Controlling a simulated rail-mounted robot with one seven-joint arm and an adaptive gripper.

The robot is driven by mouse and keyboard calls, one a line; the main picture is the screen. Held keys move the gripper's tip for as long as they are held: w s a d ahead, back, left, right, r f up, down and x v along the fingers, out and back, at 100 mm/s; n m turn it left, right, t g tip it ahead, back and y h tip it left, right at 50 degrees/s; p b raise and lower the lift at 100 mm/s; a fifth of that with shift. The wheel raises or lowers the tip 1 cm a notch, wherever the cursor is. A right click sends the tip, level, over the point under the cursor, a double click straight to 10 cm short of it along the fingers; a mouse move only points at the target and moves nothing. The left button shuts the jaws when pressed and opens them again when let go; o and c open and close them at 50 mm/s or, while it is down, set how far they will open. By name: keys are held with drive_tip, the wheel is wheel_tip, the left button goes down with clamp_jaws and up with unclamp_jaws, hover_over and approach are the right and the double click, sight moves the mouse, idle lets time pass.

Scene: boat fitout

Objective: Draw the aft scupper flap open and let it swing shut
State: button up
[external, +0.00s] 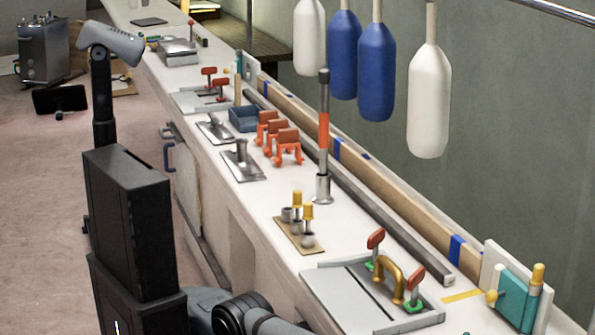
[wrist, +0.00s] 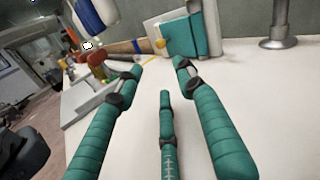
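A teal flap (external: 517,290) stands upright against a white plate (external: 488,268) at the near right end of the bench in the external view. A small yellow knob (external: 491,297) shows at its left edge. In the wrist view the teal flap (wrist: 180,38) is ahead at the top, with the yellow knob (wrist: 160,43) beside it; it looks closed against its plate. My gripper (wrist: 159,68) has teal fingers spread apart, with nothing between them. It is short of the flap, over the white bench top. The external view does not show the gripper.
A hatch plate with red-handled clamps (external: 376,238) and a brass handle (external: 388,278) lies left of the flap. A metal post (wrist: 277,25) stands to its right in the wrist view. White and blue fenders (external: 430,110) hang above. The bench top (wrist: 260,100) ahead is mostly clear.

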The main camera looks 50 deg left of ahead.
drive_tip(key=x, duration=1.2)
drive_tip(key=shift+d, duration=0.1)
